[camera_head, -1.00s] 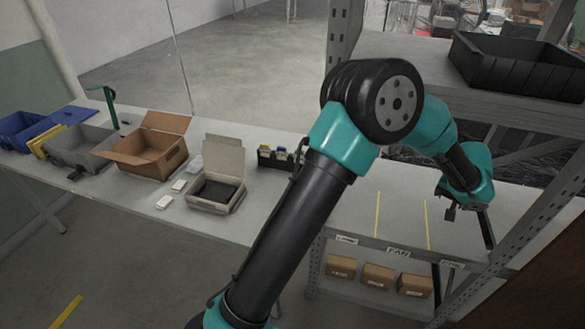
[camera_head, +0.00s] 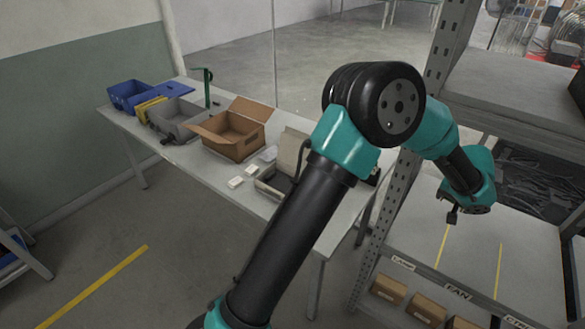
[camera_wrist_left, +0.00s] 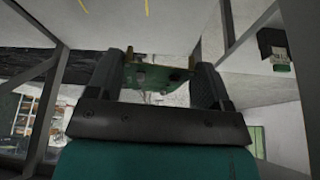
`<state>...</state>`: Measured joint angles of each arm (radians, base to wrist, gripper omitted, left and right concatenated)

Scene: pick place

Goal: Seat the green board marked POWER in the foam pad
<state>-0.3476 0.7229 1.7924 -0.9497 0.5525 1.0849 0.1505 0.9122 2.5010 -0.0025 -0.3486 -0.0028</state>
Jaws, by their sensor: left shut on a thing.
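My left gripper (camera_head: 452,214) hangs at the right, over the shelf in the head view. In the left wrist view its two fingers (camera_wrist_left: 160,62) are shut on a green board (camera_wrist_left: 158,76), which spans the gap between them. Any marking on the board is too small to read. The board cannot be made out in the head view. An open pale box (camera_head: 268,188) stands on the table, partly behind my left arm. Its inside is hidden now; no foam pad can be made out. My right gripper is not in view.
The table carries a brown cardboard box (camera_head: 232,135), a grey bin (camera_head: 178,118), a blue crate (camera_head: 128,93) and a white item (camera_head: 235,182). A metal shelf post (camera_head: 395,205) stands between table and shelf. Small cartons (camera_head: 428,309) sit on the lower shelf.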

